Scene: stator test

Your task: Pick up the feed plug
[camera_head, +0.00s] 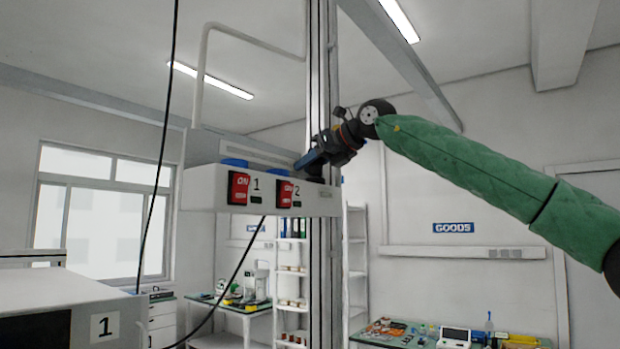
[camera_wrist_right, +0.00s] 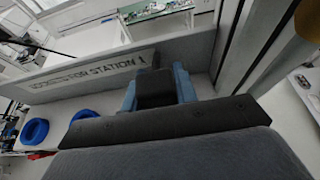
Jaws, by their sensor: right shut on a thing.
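The gripper body hides part of the plug, and I cannot tell whether the plug touches the box top. My left gripper is not in view.
The station box (camera_head: 200,188) carries red switches (camera_head: 238,188) marked 1 and 2, with blue rings on top (camera_wrist_right: 33,132). A vertical post (camera_head: 320,260) stands close behind the gripper. Black cables hang at left. A machine (camera_head: 60,290) marked 1 stands at lower left.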

